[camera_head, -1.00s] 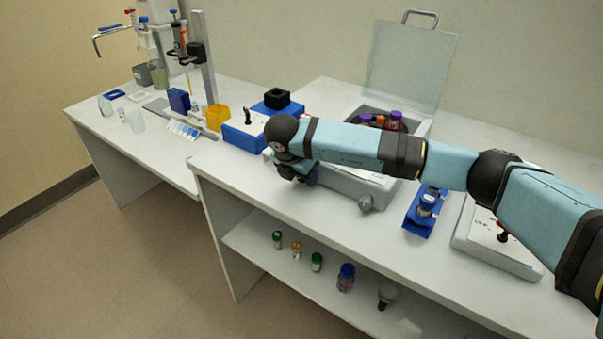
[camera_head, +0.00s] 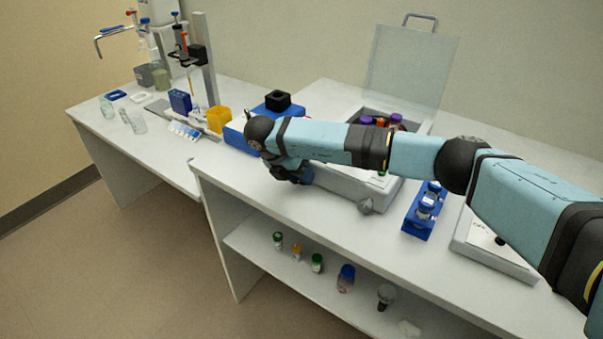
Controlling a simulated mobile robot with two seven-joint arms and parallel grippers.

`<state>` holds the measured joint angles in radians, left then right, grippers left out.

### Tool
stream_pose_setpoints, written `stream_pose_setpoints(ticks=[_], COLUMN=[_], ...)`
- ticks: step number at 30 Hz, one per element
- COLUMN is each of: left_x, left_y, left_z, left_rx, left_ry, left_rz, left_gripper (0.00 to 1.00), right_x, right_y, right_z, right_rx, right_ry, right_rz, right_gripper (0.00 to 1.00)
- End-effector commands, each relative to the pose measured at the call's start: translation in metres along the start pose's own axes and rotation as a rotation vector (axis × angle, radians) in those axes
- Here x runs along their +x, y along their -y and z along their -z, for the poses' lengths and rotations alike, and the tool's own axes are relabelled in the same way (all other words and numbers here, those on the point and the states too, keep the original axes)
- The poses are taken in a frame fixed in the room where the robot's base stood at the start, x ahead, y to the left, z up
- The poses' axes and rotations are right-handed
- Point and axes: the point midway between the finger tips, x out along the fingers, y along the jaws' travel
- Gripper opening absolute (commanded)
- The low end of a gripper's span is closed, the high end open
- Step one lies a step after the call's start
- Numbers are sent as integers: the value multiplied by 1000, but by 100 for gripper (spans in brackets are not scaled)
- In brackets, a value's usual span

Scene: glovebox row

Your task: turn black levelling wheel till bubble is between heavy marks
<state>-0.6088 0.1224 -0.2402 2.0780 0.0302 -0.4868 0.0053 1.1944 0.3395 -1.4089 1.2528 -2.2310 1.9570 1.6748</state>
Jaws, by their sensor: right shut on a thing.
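My right gripper (camera_head: 296,177) is at the front left corner of the grey instrument (camera_head: 341,182) with the raised lid, low over the bench. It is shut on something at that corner. My wrist and forearm cover its fingertips and what is between them, so the black levelling wheel does not show. The bubble and its heavy marks cannot be made out either. A light grey knob (camera_head: 366,206) shows at the instrument's front right corner, clear of the gripper. My left gripper is not in view.
Purple-capped tubes (camera_head: 396,120) stand inside the instrument under its upright lid (camera_head: 412,72). A blue rack (camera_head: 424,210) with jars is to the right. A blue device (camera_head: 236,132) is close behind my wrist. Capped bottles (camera_head: 346,278) stand on the shelf below.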

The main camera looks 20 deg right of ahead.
Motion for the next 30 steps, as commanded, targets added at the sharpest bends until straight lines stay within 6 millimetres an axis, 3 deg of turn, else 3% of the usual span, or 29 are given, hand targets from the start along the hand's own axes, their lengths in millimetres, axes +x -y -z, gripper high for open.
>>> stream_pose_setpoints(ticks=[15,30], left_x=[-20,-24], left_y=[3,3], left_z=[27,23], left_rx=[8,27], left_ry=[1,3], left_rz=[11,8], left_gripper=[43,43], right_x=[-4,0], right_y=[-2,-4], right_z=[-2,0], right_rx=[-121,-145], right_ry=[2,1], right_rz=[299,349], right_gripper=[9,9])
